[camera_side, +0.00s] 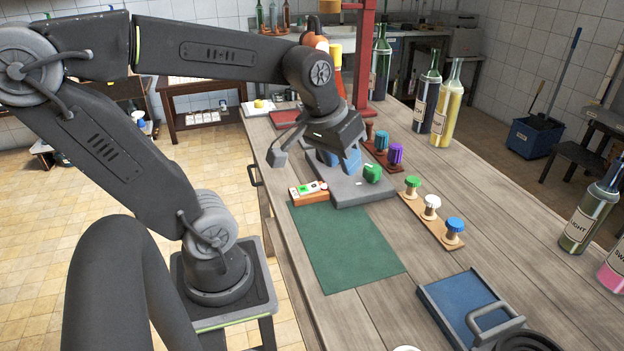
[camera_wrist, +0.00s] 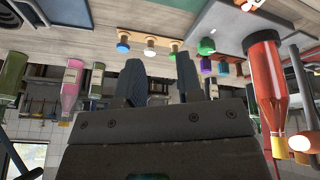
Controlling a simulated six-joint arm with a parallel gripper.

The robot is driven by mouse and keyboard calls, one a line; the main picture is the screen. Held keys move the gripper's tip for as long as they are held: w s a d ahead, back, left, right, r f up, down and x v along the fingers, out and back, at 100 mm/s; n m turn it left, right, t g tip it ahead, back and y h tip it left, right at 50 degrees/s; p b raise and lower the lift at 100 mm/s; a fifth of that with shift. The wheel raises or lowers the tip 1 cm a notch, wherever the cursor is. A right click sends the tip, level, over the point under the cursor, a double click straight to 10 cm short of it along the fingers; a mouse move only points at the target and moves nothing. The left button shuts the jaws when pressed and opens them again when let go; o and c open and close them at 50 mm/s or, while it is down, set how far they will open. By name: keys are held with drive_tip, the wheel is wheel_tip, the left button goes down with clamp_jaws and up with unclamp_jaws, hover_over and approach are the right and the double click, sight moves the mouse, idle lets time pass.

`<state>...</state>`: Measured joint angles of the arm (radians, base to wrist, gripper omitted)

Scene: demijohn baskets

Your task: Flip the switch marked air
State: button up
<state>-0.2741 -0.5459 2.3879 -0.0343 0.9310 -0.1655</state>
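A small orange box with a white top (camera_side: 309,193) sits at the left edge of the grey board; a green patch and small pale parts show on it. It may carry the switch, but no "air" marking can be read. A piece of it seems to show at the top edge of the wrist view (camera_wrist: 249,4). My gripper (camera_side: 345,163) is above the grey board, behind and right of the orange box and apart from it. In the wrist view its two dark blue fingers (camera_wrist: 158,78) stand apart with nothing between them.
A green knob-like object (camera_side: 372,173) sits on the grey board (camera_side: 352,192) close to my gripper. Racks of coloured stoppers (camera_side: 432,205) stand to the right. Tall bottles (camera_side: 447,105) stand further back. The green mat (camera_side: 345,248) in front is clear.

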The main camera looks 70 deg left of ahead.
drive_tip(key=a+n, duration=0.2)
drive_tip(key=a, duration=0.1)
drive_tip(key=w+a+f+n+g, duration=0.1)
drive_tip(key=a+n, duration=0.1)
drive_tip(key=a, duration=0.2)
drive_tip(key=w+a+n+g, duration=0.1)
drive_tip(key=a+n, duration=0.1)
drive_tip(key=a, duration=0.1)
drive_tip(key=shift+a+f+n, duration=0.3)
drive_tip(key=shift+f+n, duration=0.05)
drive_tip(key=shift+n, duration=0.05)
drive_tip(key=c, duration=0.4)
drive_tip(key=a+f+n, duration=0.1)
drive_tip(key=a+n, duration=0.1)
drive_tip(key=a, duration=0.1)
drive_tip(key=s+a+n, duration=0.1)
drive_tip(key=a+n, duration=0.1)
drive_tip(key=a, duration=0.2)
drive_tip(key=s+a+f+n, duration=0.1)
drive_tip(key=a+n, duration=0.1)
drive_tip(key=a, duration=0.1)
drive_tip(key=shift+a+f+g+h, duration=0.15)
drive_tip(key=shift+f+g+h, duration=0.15)
drive_tip(key=shift+g+h, duration=0.1)
clamp_jaws()
